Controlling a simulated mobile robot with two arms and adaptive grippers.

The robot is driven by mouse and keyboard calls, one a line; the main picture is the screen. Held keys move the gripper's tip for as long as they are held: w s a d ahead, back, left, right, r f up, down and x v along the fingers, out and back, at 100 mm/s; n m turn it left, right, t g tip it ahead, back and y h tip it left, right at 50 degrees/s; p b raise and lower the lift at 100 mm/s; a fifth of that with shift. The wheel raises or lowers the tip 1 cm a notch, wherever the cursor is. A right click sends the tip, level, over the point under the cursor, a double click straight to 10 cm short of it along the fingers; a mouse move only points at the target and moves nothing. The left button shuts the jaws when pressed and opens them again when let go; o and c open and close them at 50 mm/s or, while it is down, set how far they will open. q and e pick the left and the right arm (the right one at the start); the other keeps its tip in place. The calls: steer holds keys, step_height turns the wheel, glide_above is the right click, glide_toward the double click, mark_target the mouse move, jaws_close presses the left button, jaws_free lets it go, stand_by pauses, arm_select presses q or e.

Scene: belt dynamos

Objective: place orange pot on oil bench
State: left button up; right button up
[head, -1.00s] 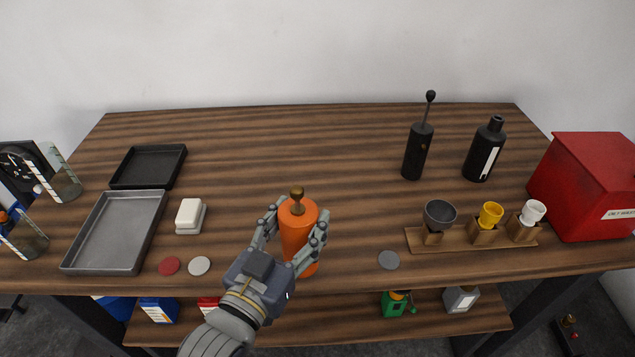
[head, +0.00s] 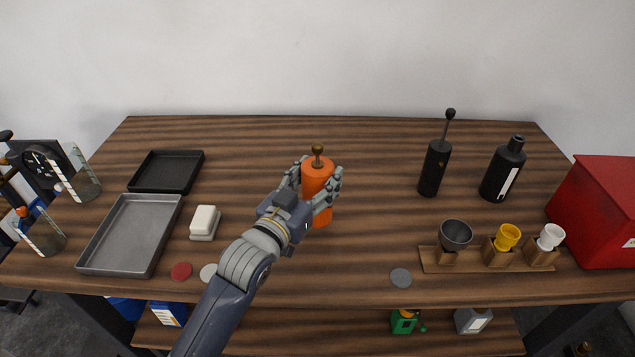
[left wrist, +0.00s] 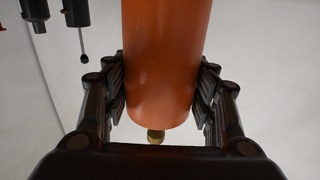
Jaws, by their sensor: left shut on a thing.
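The orange pot (head: 317,175) is a tall cylinder with a brass-coloured knob on top. My left gripper (head: 316,188) is shut on it, with fingers on both sides. The pot is upright, over the middle of the wooden bench (head: 300,275); I cannot tell whether its base touches the top. In the left wrist view the orange pot (left wrist: 165,60) fills the space between the fingers of the left gripper (left wrist: 165,95). My right gripper is not in view.
A black pump can (head: 434,168) and a black bottle (head: 502,170) stand at right, behind a wooden cup rack (head: 480,264). A red box (head: 600,215) is far right. Trays (head: 130,235) and a white block (head: 205,221) are left. The bench's back middle is clear.

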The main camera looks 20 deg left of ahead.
arm_select(q)
steer(key=shift+w+a, duration=0.2)
steer(key=shift+w, duration=0.55)
steer(key=shift+f, duration=1.8)
steer(key=o, duration=1.6)
steer(key=shift+s+f, duration=0.1)
steer(key=shift+f, duration=0.05)
